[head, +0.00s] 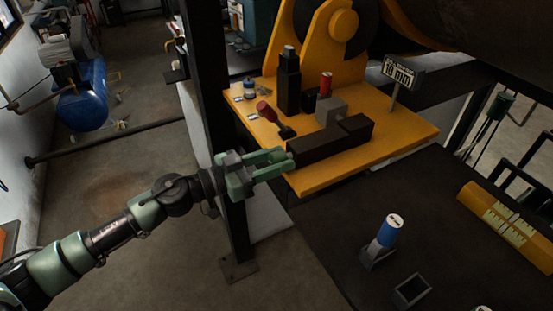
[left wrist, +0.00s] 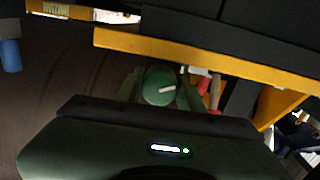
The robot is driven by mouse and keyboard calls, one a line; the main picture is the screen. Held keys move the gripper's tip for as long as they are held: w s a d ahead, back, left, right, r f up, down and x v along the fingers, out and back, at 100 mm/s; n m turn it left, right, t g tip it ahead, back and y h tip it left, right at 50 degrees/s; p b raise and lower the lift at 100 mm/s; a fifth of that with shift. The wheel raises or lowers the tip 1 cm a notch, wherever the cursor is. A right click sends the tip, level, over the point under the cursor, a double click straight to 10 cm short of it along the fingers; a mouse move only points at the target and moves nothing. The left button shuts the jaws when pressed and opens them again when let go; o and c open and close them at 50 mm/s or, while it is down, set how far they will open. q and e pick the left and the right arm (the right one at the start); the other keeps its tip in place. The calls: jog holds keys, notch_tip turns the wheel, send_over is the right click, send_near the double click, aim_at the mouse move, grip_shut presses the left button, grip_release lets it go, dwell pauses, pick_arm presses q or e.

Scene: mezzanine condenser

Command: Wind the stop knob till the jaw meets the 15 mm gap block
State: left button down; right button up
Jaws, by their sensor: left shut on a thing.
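The stop knob shows in the left wrist view as a round green end with a white mark (left wrist: 160,86). In the head view it is mostly hidden between the fingers, at the left end of a long dark block (head: 330,142). My left gripper (head: 285,162) comes in from the left and is shut on the knob; its fingers flank it in the left wrist view (left wrist: 161,90). A grey block (head: 331,110) with a red-topped cylinder (head: 326,83) stands against the dark block. I cannot tell which part is the jaw or the gap block.
A yellow plate (head: 322,183) carries these parts, a red-handled tool (head: 267,112), a black post (head: 288,82) and a sign reading 10 mm (head: 403,72). A dark table (head: 335,235) in front holds a blue cylinder (head: 390,230) in a holder and an open square socket (head: 412,290).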

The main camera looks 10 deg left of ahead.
aim_at(271, 163)
pick_arm(q)
jog(key=m, duration=0.5)
jog(key=c, duration=0.9)
grip_release()
jog(key=shift+s+a+f+b, duration=0.15)
jog(key=shift+s+a+b, duration=0.05)
jog(key=shift+a+b, duration=0.1)
jog(key=b+v, duration=0.3)
jog(key=v, duration=0.3)
jog(key=shift+s+a+b, duration=0.15)
jog(key=shift+a+b, duration=0.05)
jog(key=shift+b, duration=0.1)
jog(key=shift+s+a+r, duration=0.2)
